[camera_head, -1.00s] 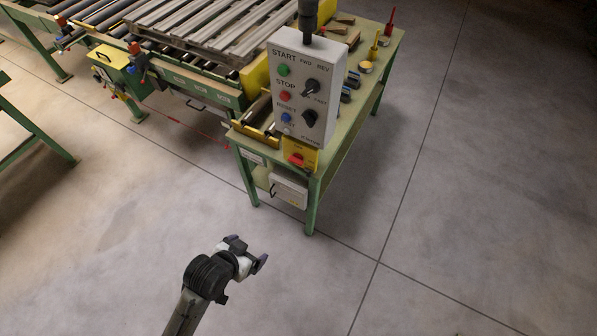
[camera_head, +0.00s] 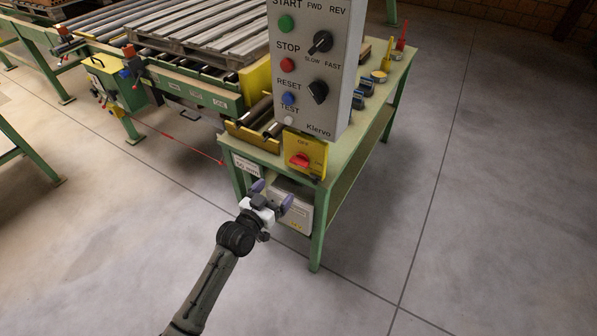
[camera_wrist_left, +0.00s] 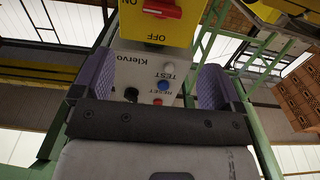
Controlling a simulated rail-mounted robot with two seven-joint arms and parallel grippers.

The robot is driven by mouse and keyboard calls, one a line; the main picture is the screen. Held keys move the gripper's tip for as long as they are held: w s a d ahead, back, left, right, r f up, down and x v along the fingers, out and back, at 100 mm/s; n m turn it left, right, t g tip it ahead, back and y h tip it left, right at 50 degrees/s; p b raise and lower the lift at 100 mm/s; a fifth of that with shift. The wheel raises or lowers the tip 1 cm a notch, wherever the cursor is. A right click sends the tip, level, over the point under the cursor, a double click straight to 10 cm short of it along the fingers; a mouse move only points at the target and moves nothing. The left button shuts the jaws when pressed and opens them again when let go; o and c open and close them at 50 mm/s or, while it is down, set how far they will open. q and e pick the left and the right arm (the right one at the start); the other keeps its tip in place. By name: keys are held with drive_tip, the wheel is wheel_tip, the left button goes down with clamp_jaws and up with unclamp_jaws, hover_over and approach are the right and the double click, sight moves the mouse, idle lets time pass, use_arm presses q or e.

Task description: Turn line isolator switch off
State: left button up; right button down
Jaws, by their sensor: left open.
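The line isolator switch is a yellow plate (camera_head: 318,150) with a red rotary handle (camera_head: 299,160), on the near end of the green table below the hanging control box. OFF is printed above the handle in the head view. In the left wrist view the plate (camera_wrist_left: 185,30) and red handle (camera_wrist_left: 162,8) are at the top, upside down, with ON and OFF lettering; the handle is cut by the frame edge. My left gripper (camera_head: 272,192) is open and empty, below and left of the switch, apart from it. The right gripper is not in view.
A grey control box (camera_head: 350,70) with buttons and knobs hangs above the switch; it also shows in the wrist view (camera_wrist_left: 140,75). A white box (camera_head: 297,212) sits under the green table (camera_head: 375,135). A roller conveyor (camera_head: 185,85) is behind left. The floor right is clear.

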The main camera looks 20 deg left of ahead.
sight(297, 164)
use_arm(q)
drive_tip(key=w+b, duration=0.1)
drive_tip(key=w, duration=0.3)
drive_tip(key=w+d+b, duration=0.1)
drive_tip(key=w+b, duration=0.1)
drive_tip(key=w, duration=0.3)
drive_tip(key=w+d+b, duration=0.1)
drive_tip(key=w, duration=0.4)
drive_tip(key=shift+d+f, duration=0.1)
drive_tip(key=shift+d, duration=0.15)
drive_tip(key=shift+c, duration=0.4)
drive_tip(key=c, duration=0.9)
drive_tip(key=shift+o, duration=0.2)
